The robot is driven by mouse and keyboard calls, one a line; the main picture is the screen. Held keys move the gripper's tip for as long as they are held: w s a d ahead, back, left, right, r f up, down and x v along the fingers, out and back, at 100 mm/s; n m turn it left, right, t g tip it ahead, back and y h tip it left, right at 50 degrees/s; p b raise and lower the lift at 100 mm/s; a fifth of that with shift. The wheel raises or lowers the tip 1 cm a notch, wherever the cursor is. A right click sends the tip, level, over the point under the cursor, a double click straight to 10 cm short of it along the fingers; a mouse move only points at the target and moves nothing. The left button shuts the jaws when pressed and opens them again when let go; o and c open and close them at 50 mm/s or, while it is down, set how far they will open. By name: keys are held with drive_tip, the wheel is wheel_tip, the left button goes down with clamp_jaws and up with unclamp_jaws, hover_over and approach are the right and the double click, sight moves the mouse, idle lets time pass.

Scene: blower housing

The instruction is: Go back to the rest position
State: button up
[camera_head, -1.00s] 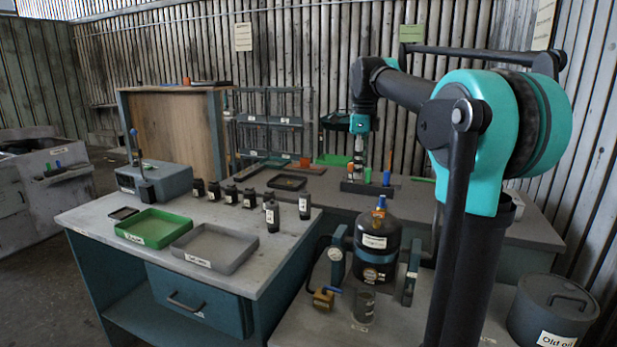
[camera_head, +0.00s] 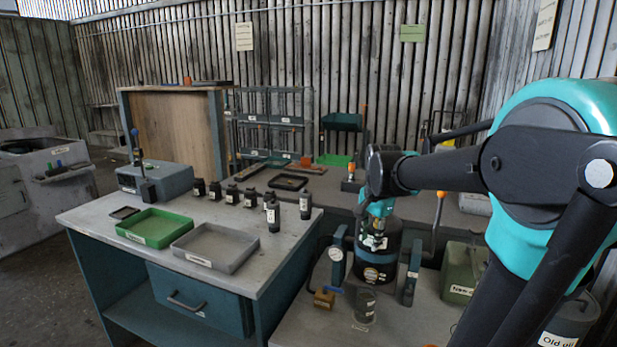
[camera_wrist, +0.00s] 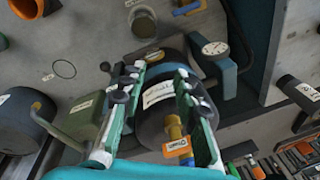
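My gripper (camera_head: 376,238) points down over the black round vessel (camera_head: 375,272) on the front right bench and hides its top in the head view. In the wrist view, my gripper (camera_wrist: 157,76) has its two green-edged fingers with black pads spread apart. The vessel (camera_wrist: 152,112) with its white label shows behind and between them. I see nothing held. Whether the fingers touch the vessel, I cannot tell. A brass valve with an orange tag (camera_wrist: 176,146) shows beside the right finger.
A green can (camera_head: 460,275) and an "Old oil" drum (camera_head: 566,325) are to the right. The left bench holds a green tray (camera_head: 154,228) and a grey tray (camera_head: 215,247).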

drive_tip(key=s+d+f+n+t, duration=0.1)
drive_tip(key=s+f+n+t, duration=0.1)
drive_tip(key=s+f+n, duration=0.9)
drive_tip(key=s+f, duration=0.5)
drive_tip(key=shift+d+f, duration=0.3)
drive_tip(key=shift+d, duration=0.05)
drive_tip(key=shift+s, duration=0.1)
